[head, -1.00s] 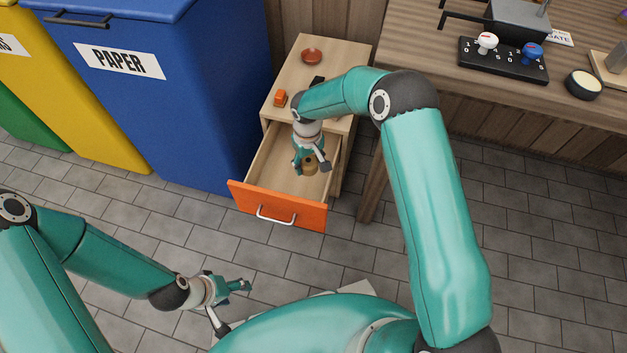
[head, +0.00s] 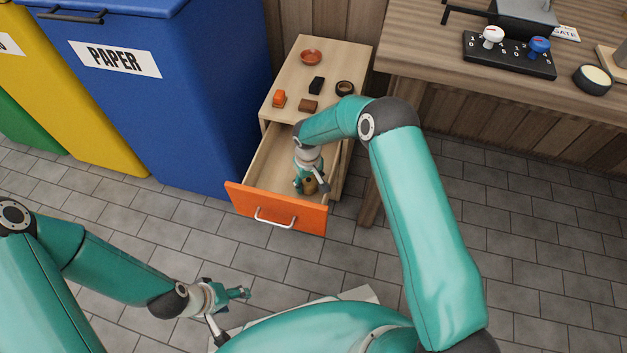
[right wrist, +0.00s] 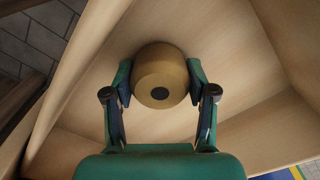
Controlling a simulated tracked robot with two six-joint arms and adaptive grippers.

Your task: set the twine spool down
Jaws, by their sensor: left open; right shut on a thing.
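The twine spool (right wrist: 160,75) is a tan-brown cylinder with a dark hole in its end. My right gripper (right wrist: 160,88) is shut on it, one finger on each side. In the head view the spool (head: 310,186) is inside the open drawer (head: 275,208), which has an orange front, and my right gripper (head: 312,182) reaches down over it. I cannot tell whether the spool touches the drawer floor. My left gripper (head: 232,305) is open and empty, low over the floor tiles, away from the drawer.
On the cabinet top (head: 290,60) sit a red-brown dish (head: 311,57), an orange item (head: 279,99), a black block (head: 316,85), a brown block (head: 308,105) and a dark ring (head: 344,88). A blue paper bin (head: 180,110) stands left, a workbench (head: 430,75) right.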

